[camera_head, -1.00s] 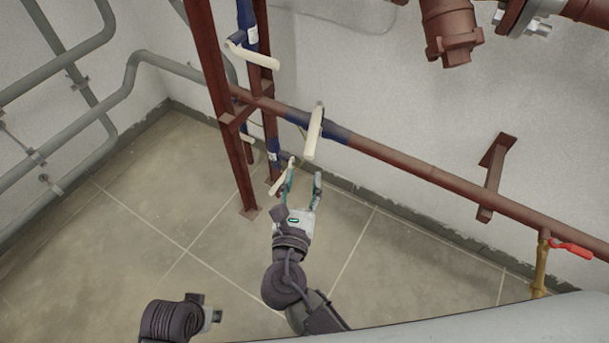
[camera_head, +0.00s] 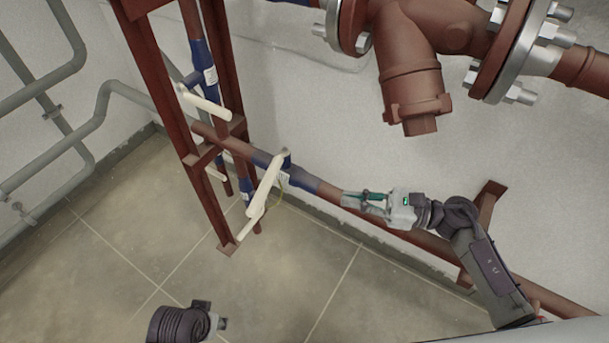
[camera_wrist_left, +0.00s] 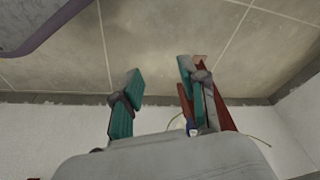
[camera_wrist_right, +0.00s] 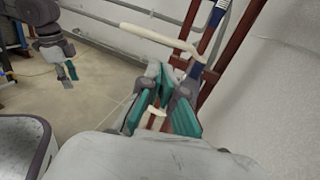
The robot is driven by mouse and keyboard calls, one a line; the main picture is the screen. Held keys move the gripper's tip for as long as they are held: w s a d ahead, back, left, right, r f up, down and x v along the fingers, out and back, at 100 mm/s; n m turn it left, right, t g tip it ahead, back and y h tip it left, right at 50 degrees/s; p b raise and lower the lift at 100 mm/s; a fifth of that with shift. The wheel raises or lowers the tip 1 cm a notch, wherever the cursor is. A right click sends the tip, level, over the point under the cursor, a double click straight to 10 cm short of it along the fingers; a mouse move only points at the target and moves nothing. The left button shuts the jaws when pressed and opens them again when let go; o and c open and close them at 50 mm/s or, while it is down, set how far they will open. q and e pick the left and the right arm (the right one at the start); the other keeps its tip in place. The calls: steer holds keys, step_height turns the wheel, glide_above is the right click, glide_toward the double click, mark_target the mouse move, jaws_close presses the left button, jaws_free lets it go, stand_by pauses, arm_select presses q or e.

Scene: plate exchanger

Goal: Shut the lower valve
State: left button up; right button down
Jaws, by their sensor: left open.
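The lower valve has a blue body (camera_head: 247,190) on the short vertical pipe of the red frame. Its cream handle (camera_head: 251,219) slants down to the left, partly hidden behind the longer cream handle (camera_head: 265,190) of the horizontal pipe's valve. My right gripper (camera_head: 366,202) is right of these handles, in front of the horizontal pipe, pointing left. In the right wrist view, its fingers (camera_wrist_right: 165,95) are partly open, with a gap and a cream piece seen between them. My left gripper (camera_wrist_left: 160,95) is open and empty, away from the valves.
An upper valve with a cream handle (camera_head: 206,105) sits on the red frame (camera_head: 160,110). A flanged brown pipe fitting (camera_head: 412,85) hangs at the upper right. The horizontal pipe (camera_head: 330,193) runs along the wall. The floor (camera_head: 130,250) is clear.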

steer(key=p, duration=0.1)
glide_toward(270, 188)
steer(key=shift+n+g, duration=0.3)
steer(key=shift+g, duration=0.1)
steer(key=x, duration=0.4)
steer(key=shift+w+a+r, duration=0.1)
steer(key=shift+w, duration=0.25)
arm_select(q)
steer(key=shift+s+a+f, duration=0.1)
steer(key=shift+s+f, duration=0.1)
steer(key=shift+f, duration=0.55)
steer(key=shift+s+f, duration=0.25)
steer(key=shift+f, duration=0.55)
steer(key=shift+s+a+f, duration=0.1)
steer(key=shift+s+f, duration=0.1)
steer(key=shift+f, duration=0.55)
arm_select(e)
steer(key=shift+w+a, duration=0.2)
steer(key=shift+a, duration=0.5)
arm_select(q)
steer(key=shift+d, duration=0.1)
